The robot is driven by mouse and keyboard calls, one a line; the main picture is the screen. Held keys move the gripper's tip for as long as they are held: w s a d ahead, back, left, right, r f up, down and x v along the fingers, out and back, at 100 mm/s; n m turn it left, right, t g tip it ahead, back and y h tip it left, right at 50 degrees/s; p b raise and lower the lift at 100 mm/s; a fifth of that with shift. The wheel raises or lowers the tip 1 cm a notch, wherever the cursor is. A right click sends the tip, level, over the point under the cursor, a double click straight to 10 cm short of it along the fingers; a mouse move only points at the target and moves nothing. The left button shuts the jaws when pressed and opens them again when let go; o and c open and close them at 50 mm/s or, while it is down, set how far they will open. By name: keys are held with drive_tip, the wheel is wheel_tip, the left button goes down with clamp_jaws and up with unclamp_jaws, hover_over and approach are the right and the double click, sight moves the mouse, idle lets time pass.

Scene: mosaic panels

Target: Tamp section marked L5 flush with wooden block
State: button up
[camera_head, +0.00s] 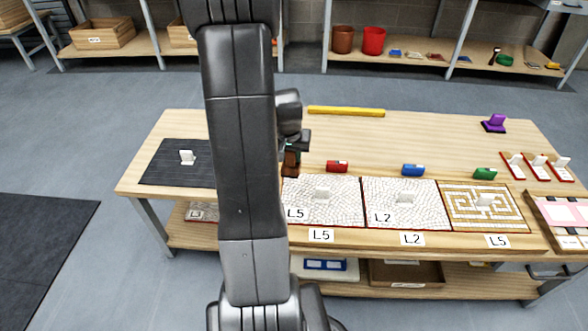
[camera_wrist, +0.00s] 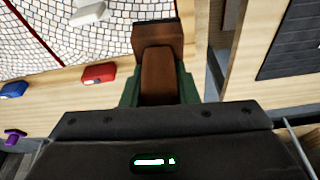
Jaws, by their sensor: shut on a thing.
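My gripper (camera_head: 293,148) is shut on a brown wooden block (camera_head: 290,168). In the wrist view the block (camera_wrist: 158,75) sits between the green fingers, its dark end over the near edge of a mosaic panel (camera_wrist: 100,40). In the head view this white cracked-tile panel (camera_head: 345,207) is marked L5 on its face and on a tag (camera_head: 321,235) in front. The block is at its back left corner; I cannot tell whether they touch.
An L2 panel (camera_head: 385,215) adjoins it on the right. Red (camera_head: 337,166), blue (camera_head: 413,170) and green (camera_head: 485,173) blocks stand behind. A dark mat (camera_head: 165,172) lies left; a yellow bar (camera_head: 346,111) lies behind.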

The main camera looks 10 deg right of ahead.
drive_tip(key=shift+s+d+f+b, duration=0.15)
drive_tip(key=shift+d+f+b, duration=0.2)
drive_tip(key=shift+f, duration=0.2)
drive_tip(key=shift+f+b, duration=2)
drive_tip(key=shift+f, duration=0.85)
